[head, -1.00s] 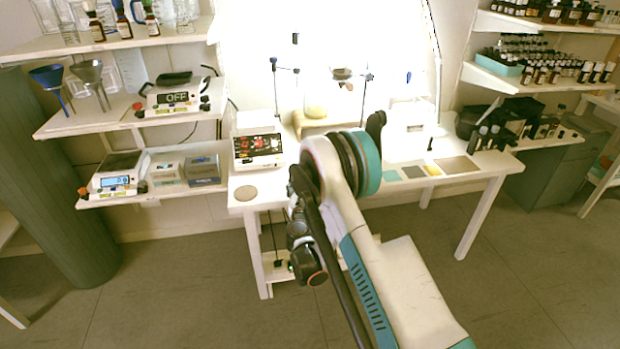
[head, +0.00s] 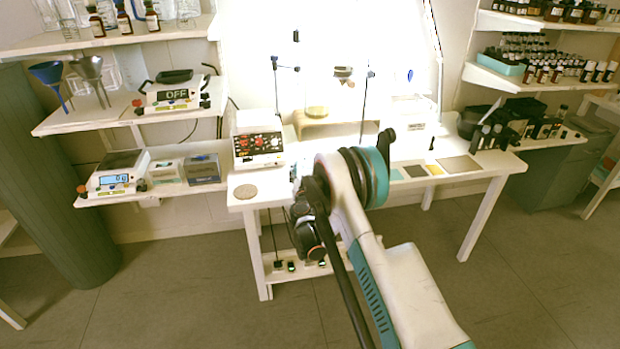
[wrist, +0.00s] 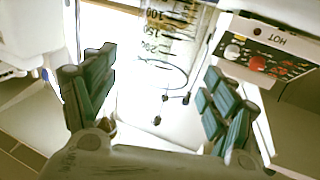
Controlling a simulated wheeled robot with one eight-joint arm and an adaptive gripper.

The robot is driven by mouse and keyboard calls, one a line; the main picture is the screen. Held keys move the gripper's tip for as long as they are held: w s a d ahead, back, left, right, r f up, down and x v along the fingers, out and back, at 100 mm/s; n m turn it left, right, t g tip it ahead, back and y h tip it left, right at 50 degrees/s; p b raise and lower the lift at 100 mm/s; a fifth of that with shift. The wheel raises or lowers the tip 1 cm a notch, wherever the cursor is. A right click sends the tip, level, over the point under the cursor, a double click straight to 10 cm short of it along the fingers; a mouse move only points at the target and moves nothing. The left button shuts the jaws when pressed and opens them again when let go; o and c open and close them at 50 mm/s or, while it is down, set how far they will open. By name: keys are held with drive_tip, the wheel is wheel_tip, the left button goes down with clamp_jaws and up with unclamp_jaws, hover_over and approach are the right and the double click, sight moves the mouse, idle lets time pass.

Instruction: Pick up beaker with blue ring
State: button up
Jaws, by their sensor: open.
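A clear glass beaker (wrist: 172,38) with dark volume marks shows in the wrist view, at the top middle, beyond my fingertips. A thin dark bluish curve runs around its lower end; I cannot tell for sure that it is the blue ring. My gripper (wrist: 158,90) is open, with green-padded fingers apart on the left and right and nothing gripped between them. In the head view my arm hides the gripper and I cannot make out this beaker. A small blue mark (head: 410,75) shows in the glare at the back right of the table.
A hot plate (head: 258,145) with red knobs stands at the table's left and also shows at the right of the wrist view (wrist: 262,60). Thin stand rods (head: 276,95) rise behind. Flat pads (head: 459,164) lie at the right. Shelves flank the table.

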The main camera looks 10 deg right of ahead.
drive_tip(key=shift+b+x, duration=0.65)
drive_tip(key=shift+x, duration=1.3)
drive_tip(key=c, duration=1.5)
drive_tip(key=shift+r, duration=0.15)
